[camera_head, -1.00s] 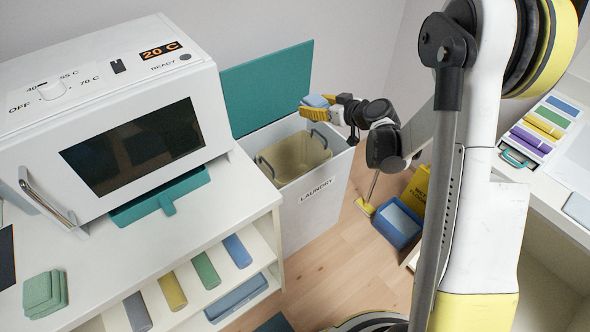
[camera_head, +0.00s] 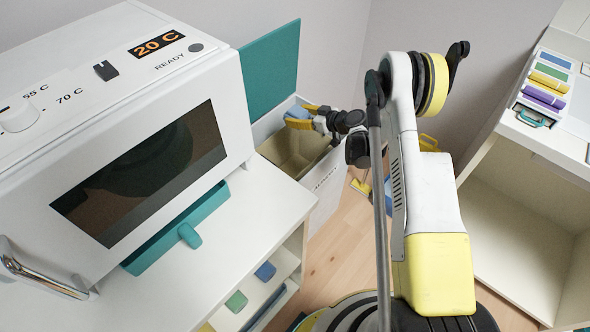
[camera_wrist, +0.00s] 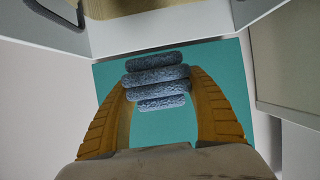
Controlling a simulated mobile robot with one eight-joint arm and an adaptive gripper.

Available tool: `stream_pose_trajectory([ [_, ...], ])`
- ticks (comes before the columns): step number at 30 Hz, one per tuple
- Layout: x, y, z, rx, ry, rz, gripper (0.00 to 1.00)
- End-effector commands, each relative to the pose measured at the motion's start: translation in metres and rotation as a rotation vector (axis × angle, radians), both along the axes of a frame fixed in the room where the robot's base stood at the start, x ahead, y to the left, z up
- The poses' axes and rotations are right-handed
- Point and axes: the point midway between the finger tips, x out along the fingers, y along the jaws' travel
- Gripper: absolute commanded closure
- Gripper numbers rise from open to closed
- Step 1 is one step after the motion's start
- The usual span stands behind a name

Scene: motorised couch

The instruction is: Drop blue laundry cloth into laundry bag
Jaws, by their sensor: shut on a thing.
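My gripper (camera_head: 299,120) is at the laundry bin, above its opening, with its yellow fingers shut on the blue cloth (camera_head: 297,113). In the wrist view the cloth (camera_wrist: 157,80) is a folded, dark blue-grey stack between the two fingers. The laundry bag (camera_head: 284,148) is a beige liner inside the white bin marked LAUNDRY (camera_head: 322,200). The bin's teal lid (camera_head: 270,72) stands open behind the opening. The bottom of the bag is hidden by the cabinet and my arm.
A white cabinet (camera_head: 225,262) with a heater box (camera_head: 150,150) stands at the left, close to the bin. A counter (camera_head: 545,140) with coloured rolls stands at the right. Wooden floor (camera_head: 345,235) shows between them.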

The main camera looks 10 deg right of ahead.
Motion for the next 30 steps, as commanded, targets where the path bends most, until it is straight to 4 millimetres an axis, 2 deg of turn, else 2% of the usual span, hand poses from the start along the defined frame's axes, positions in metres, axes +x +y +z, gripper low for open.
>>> stream_pose_trajectory([
  [1, 0.000, 0.000, -0.009, 0.000, 0.000, 0.000, 0.70],
  [7, 0.000, 0.000, -0.033, 0.000, 0.000, 0.000, 0.70],
  [17, 0.000, 0.000, -0.039, 0.000, 0.000, 0.000, 0.70],
  [18, 0.000, 0.000, -0.039, 0.000, 0.000, 0.000, 0.35],
  [20, 0.000, 0.000, -0.039, 0.000, 0.000, 0.000, 0.17],
  [21, 0.000, 0.000, -0.039, 0.000, 0.000, 0.000, 0.13],
  [30, -0.001, -0.001, -0.038, 0.000, 0.000, 0.000, 0.13],
])
